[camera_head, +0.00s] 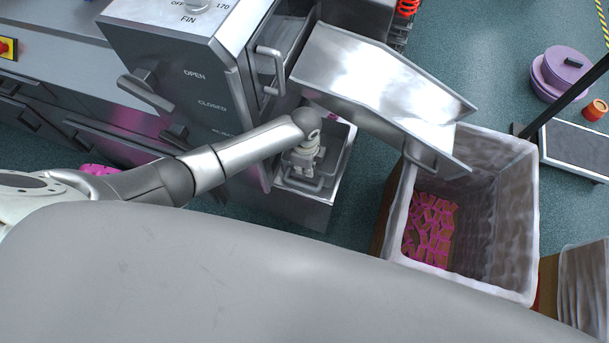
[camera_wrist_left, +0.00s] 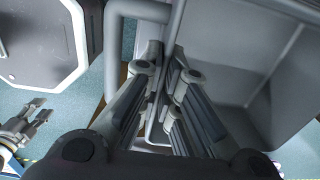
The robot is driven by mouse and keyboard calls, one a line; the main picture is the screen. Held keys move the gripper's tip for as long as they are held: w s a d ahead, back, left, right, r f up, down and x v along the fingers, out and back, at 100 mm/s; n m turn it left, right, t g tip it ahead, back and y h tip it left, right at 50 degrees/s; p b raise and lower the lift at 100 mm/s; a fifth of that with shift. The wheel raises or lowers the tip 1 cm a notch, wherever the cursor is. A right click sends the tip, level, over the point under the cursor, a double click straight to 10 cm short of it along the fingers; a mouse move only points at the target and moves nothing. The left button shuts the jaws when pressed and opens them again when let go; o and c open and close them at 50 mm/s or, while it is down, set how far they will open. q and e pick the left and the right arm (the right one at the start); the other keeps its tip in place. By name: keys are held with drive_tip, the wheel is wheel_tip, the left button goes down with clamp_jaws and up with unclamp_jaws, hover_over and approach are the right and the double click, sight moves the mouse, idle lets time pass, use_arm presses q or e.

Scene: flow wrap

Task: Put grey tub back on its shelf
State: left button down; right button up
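The grey tub (camera_head: 345,160) is an open metal box with a loop handle, low beside the machine cabinet and left of the chute. In the left wrist view its grey wall (camera_wrist_left: 225,50) fills the right side. My left gripper (camera_head: 303,168) is at the tub's near end, over the handle. In the left wrist view, the left gripper (camera_wrist_left: 166,60) has its fingers close together on either side of a thin grey edge of the tub. A small grey two-fingered gripper, likely my right one (camera_wrist_left: 38,112), shows at the lower left. I cannot make out the tub's shelf.
A sloping metal chute (camera_head: 365,75) hangs over a lined bin (camera_head: 510,215) holding several pink-wrapped bars. The machine cabinet (camera_head: 195,85) with its lever is close above my left arm. A purple container (camera_head: 562,72) and a dark-topped step (camera_head: 578,148) stand at the right.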

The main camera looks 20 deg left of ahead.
use_arm(q)
drive_tip(key=f, duration=0.1)
drive_tip(key=f+b, duration=0.1)
drive_tip(key=f, duration=0.1)
drive_tip(key=shift+s, duration=0.25)
drive_tip(key=shift+r, duration=0.15)
use_arm(e)
wheel_tip(320, 180, down, 2)
drive_tip(key=shift+w+f, duration=0.1)
drive_tip(key=shift+f, duration=0.15)
use_arm(q)
drive_tip(key=c, duration=1.6)
unclamp_jaws()
drive_tip(key=shift+c, duration=0.2)
use_arm(e)
drive_tip(key=shift+a, duration=0.15)
